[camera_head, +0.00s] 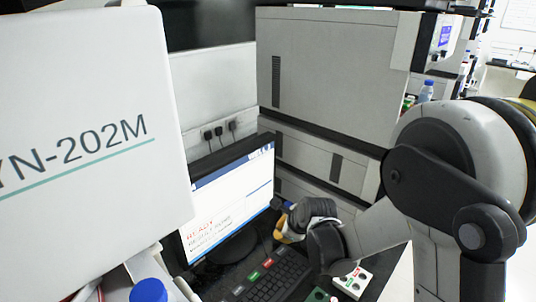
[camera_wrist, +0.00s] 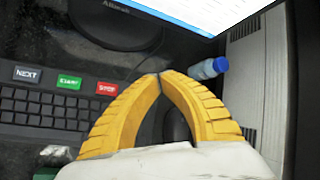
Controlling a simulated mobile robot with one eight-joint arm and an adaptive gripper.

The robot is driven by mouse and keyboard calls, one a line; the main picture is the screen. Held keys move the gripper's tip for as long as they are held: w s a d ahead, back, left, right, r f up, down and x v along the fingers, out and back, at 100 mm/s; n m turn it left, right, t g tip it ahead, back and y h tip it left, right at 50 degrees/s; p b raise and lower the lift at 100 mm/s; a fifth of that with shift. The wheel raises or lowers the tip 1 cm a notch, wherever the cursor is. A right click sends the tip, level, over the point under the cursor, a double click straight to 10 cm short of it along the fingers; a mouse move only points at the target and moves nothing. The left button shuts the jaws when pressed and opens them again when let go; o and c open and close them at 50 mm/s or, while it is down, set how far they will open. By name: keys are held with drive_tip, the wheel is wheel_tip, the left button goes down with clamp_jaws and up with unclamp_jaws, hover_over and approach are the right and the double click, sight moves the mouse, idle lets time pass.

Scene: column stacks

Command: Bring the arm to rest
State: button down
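My gripper (camera_wrist: 160,76) has two yellow ribbed fingers, and their tips meet in the wrist view. I see nothing held between them, only a narrow gap below the tips with a dark rounded object behind it. In the head view my gripper (camera_head: 281,232) hangs low in front of the monitor (camera_head: 231,190), above the desk near the keyboard (camera_head: 275,284). My arm reaches in from the right, bent, and hides part of the desk.
NEXT (camera_wrist: 28,74), START (camera_wrist: 69,82) and STOP (camera_wrist: 107,89) keys lie left of the fingers. A blue-capped bottle (camera_wrist: 208,69) lies just beyond them. Grey stacked instruments (camera_head: 335,75) stand behind. A white button box (camera_head: 352,282) is beside the keyboard. A white instrument (camera_head: 90,120) fills the left.

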drive_tip(key=s+d+r+n+h, duration=0.2)
drive_tip(key=s+d+r+n, duration=0.5)
drive_tip(key=s+r+n, duration=0.5)
drive_tip(key=s+d+r+n, duration=0.2)
drive_tip(key=s+d+n, duration=0.1)
drive_tip(key=s+n, duration=0.2)
drive_tip(key=s+d+r+n+h, duration=0.1)
drive_tip(key=s+d+r+n, duration=0.1)
drive_tip(key=s, duration=0.7)
drive_tip(key=d+n, duration=0.1)
drive_tip(key=n, duration=0.1)
drive_tip(key=shift+s+d+n, duration=0.15)
drive_tip(key=shift+n, duration=0.25)
